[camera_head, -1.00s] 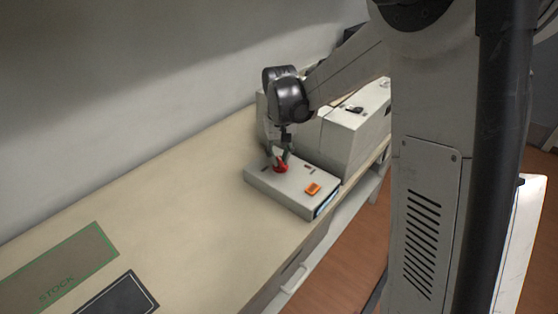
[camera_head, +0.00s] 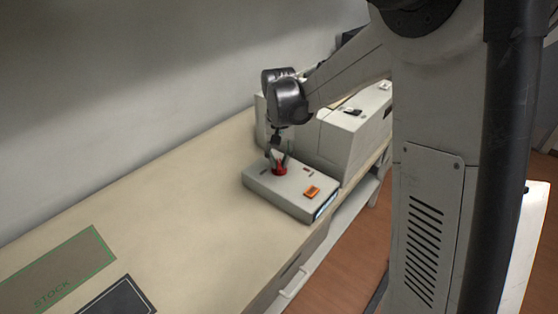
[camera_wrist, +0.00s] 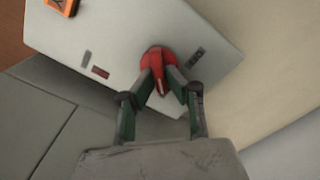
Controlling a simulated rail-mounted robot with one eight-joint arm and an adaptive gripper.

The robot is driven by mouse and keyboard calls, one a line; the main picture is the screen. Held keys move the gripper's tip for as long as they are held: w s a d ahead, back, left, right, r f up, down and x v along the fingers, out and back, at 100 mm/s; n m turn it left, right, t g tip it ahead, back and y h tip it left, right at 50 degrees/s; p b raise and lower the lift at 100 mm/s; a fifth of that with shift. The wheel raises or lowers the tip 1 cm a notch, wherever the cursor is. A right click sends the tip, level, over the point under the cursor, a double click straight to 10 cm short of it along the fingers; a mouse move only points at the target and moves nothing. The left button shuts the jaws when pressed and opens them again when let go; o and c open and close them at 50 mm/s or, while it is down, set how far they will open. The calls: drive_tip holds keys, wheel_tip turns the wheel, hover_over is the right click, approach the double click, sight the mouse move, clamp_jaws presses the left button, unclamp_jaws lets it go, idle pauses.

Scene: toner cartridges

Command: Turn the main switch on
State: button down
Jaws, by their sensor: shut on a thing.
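The main switch appears as a red rotary knob (camera_wrist: 157,62) on top of a flat light-grey box (camera_wrist: 105,25). In the head view the red knob (camera_head: 279,170) sits near the middle of the grey box (camera_head: 290,195) on the bench. My gripper (camera_wrist: 166,88) comes down on the knob from above, with its two fingers on either side of the knob's handle, shut on it. The fingers hide part of the knob in the head view (camera_head: 279,163).
An orange rocker or button (camera_head: 312,192) is on the same box, near its front. A larger grey machine (camera_head: 350,135) stands right behind the box. The bench (camera_head: 190,210) is bare to the left, up to a green-edged STOCK mat (camera_head: 60,275) and a dark mat (camera_head: 118,298).

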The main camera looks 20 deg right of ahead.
sight(279, 162)
drive_tip(key=c, duration=1.8)
unclamp_jaws()
wheel_tip(279, 162, up, 12)
drive_tip(key=shift+r, duration=0.1)
drive_tip(key=shift+s, duration=0.1)
drive_tip(key=s+n+t, duration=0.1)
drive_tip(key=s+t, duration=0.1)
drive_tip(key=s, duration=0.6)
drive_tip(key=s+t, duration=0.2)
drive_tip(key=s, duration=0.7)
drive_tip(key=s+f+n+t, duration=0.1)
drive_tip(key=s+t, duration=0.2)
drive_tip(key=s, duration=0.6)
drive_tip(key=shift+a+n, duration=0.25)
drive_tip(key=shift+n, duration=0.05)
